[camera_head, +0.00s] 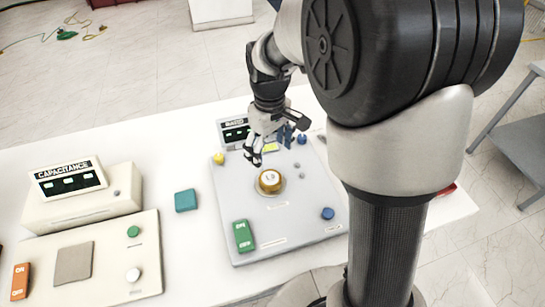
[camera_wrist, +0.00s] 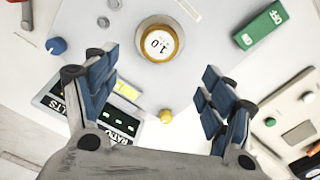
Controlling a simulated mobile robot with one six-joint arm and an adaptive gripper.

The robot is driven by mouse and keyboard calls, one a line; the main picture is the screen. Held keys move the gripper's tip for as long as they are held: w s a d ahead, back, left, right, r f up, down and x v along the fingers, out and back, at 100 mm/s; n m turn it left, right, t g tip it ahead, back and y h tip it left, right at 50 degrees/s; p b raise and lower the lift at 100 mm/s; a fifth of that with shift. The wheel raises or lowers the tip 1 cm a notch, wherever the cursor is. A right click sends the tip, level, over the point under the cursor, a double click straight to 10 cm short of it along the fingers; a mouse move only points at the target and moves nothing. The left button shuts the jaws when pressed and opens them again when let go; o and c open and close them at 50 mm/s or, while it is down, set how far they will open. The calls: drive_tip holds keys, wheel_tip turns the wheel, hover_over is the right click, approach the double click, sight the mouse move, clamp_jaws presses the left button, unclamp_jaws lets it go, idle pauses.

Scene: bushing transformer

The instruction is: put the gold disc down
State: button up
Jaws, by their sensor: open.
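The gold disc (camera_head: 270,181) has a white top with a printed number. It sits on a round spot on the light grey panel (camera_head: 236,202), in the panel's middle. In the wrist view the gold disc (camera_wrist: 159,40) is at the top centre, beyond my fingertips and apart from them. My gripper (camera_head: 272,150) is above the back part of the panel, behind the disc. In the wrist view my gripper (camera_wrist: 160,85) has its blue-padded fingers wide apart with nothing between them.
The panel carries a green switch (camera_head: 243,236), blue knobs (camera_head: 327,213), a yellow knob (camera_head: 218,158) and a display (camera_head: 234,133) at the back. A teal block (camera_head: 186,200) lies left of it. A capacitance unit (camera_head: 80,192) stands further left. White table (camera_head: 180,150) is clear behind the teal block.

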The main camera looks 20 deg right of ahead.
drive_tip(key=s+r+m+t, duration=0.2)
drive_tip(key=s+r, duration=0.6)
drive_tip(key=r, duration=0.1)
drive_tip(key=s+r+m+t, duration=0.2)
drive_tip(key=s+r+m, duration=0.1)
drive_tip(key=s, duration=1)
drive_tip(key=shift+s+t, duration=0.2)
drive_tip(key=shift+t, duration=0.1)
